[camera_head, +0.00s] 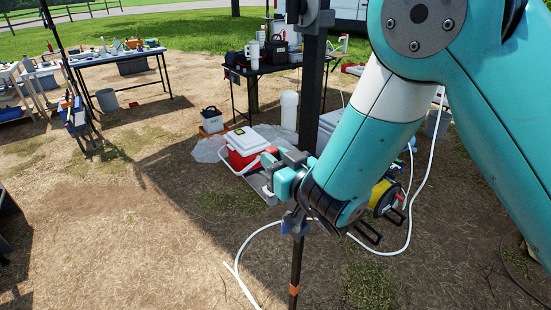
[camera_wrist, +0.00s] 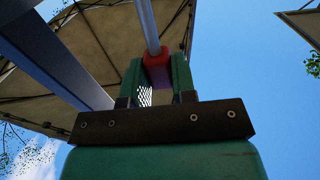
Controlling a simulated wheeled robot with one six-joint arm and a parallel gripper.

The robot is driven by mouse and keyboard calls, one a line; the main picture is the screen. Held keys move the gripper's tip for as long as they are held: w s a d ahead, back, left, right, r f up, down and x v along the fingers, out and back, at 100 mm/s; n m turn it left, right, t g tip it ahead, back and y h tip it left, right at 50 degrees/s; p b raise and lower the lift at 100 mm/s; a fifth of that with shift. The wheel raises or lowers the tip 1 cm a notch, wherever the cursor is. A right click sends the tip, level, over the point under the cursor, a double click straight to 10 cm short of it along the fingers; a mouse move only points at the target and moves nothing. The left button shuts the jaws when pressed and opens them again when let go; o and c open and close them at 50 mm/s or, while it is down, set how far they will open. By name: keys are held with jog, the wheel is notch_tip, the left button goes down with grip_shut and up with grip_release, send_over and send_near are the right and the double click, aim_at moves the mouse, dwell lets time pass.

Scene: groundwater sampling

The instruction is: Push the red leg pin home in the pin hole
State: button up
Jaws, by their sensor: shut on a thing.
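My gripper (camera_head: 280,168) is at the dark upright canopy leg (camera_head: 310,105), near its lower part. In the wrist view its two green fingers (camera_wrist: 158,75) are shut on a red piece, which I take to be the leg pin (camera_wrist: 156,60). A thin grey bar (camera_wrist: 148,25) rises behind the red piece; I cannot tell whether they touch. The pin hole is not visible in either view, and how deep the pin sits cannot be told.
A thinner lower leg section (camera_head: 296,265) with an orange band runs to the ground. Behind the gripper stands a red and white cooler (camera_head: 243,147). A white hose (camera_head: 420,200) and a yellow reel (camera_head: 381,196) lie at right. Open dirt is at left.

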jog(key=shift+f+b, duration=3.5)
jog(key=shift+f, duration=0.1)
jog(key=o, duration=0.9)
